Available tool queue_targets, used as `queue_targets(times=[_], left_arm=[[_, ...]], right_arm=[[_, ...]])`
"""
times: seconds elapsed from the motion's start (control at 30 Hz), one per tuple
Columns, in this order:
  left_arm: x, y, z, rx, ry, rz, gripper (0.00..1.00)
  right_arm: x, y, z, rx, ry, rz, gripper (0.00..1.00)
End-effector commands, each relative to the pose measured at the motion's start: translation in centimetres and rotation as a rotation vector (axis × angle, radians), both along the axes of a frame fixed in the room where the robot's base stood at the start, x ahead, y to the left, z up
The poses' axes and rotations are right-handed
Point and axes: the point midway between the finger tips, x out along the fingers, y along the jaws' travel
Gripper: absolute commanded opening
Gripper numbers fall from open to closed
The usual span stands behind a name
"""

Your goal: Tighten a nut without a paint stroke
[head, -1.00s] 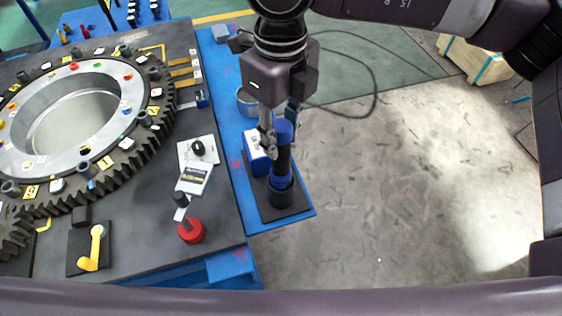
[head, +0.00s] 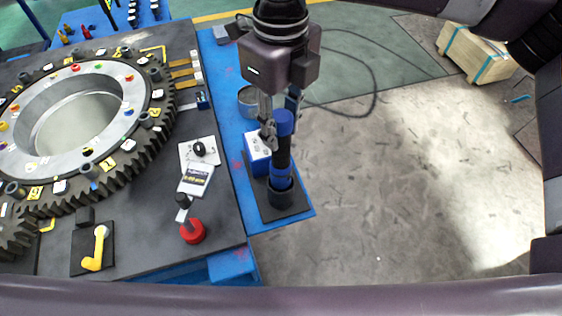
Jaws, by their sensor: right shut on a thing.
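A large toothed ring (head: 70,125) lies on the dark bench at the left. Nuts, several with coloured paint strokes, and small numbered tags sit around its rim. My right gripper (head: 276,130) points down and is shut on the upper part of a black and blue cylindrical tool (head: 282,158). The tool stands upright, its lower end in a black holder (head: 282,197) on a dark plate at the bench's right edge. The gripper partly hides the tool's top. My left gripper is not in view.
A blue box (head: 258,160) with a white label stands beside the tool, and a round tin (head: 248,100) is behind it. A yellow lever (head: 97,250) and a red-based part (head: 193,231) are at the bench front. A wooden crate (head: 474,52) stands on the floor at the right.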

Motion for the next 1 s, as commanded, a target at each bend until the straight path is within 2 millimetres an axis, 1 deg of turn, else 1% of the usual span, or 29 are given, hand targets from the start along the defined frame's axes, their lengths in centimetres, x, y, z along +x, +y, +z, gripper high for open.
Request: queue_targets(times=[0.03, 1.0], left_arm=[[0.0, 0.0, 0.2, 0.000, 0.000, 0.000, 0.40], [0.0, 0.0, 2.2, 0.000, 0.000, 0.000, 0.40]], right_arm=[[0.1, 0.1, 0.5, 0.002, -0.003, 0.000, 0.00], [0.0, 0.1, 4.7, 0.003, -0.003, 0.000, 0.00]])
